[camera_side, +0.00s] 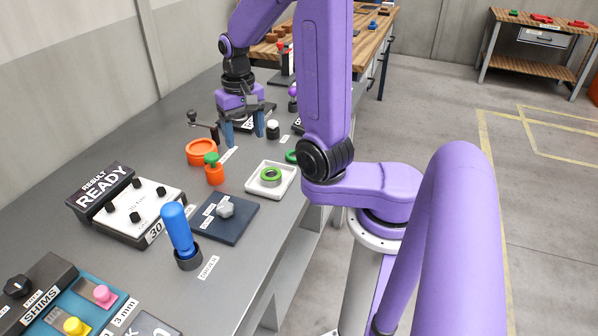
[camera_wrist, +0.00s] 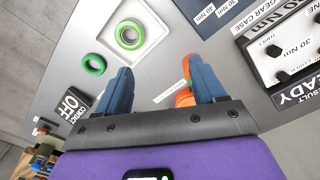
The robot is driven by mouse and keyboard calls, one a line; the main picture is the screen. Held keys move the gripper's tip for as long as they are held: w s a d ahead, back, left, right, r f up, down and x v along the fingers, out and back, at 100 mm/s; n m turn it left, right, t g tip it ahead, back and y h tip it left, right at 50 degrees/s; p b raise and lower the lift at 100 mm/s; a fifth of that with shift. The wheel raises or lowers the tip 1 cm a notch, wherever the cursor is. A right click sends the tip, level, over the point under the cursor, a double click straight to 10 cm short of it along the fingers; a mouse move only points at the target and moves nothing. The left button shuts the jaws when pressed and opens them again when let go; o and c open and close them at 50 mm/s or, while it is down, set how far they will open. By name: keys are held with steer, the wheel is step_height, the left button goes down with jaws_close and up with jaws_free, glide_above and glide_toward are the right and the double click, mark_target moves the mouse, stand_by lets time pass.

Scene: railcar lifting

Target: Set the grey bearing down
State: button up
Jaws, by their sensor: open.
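A green ring (camera_side: 270,174) with a paler greyish ring inside it sits in a white square tray (camera_side: 252,184); the wrist view shows the same green ring (camera_wrist: 129,35) at the top. The paler inner ring may be the grey bearing; I cannot tell for sure. My gripper (camera_side: 244,132) is open with nothing between its blue fingers, above the bench behind the tray. In the wrist view my gripper (camera_wrist: 160,76) has its fingers spread wide, the right one partly covering orange parts (camera_wrist: 186,98).
A second green ring (camera_side: 290,156) lies by the tray. An orange ring (camera_side: 201,152) and an orange part with a green top (camera_side: 213,170) stand left of it. A dark plate (camera_side: 229,220), blue-handled driver (camera_side: 178,230) and READY box (camera_side: 100,192) are nearer the camera.

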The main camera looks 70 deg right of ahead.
steer(key=s+a+r+n, duration=0.1)
steer(key=s+a+n, duration=0.1)
steer(key=a+n, duration=0.7)
steer(key=s+a+n, duration=0.3)
steer(key=s+n, duration=0.7)
steer(key=s, duration=0.6)
steer(key=shift+s+a+r, duration=0.15)
steer(key=shift+s+r, duration=0.2)
steer(key=shift+s, duration=0.05)
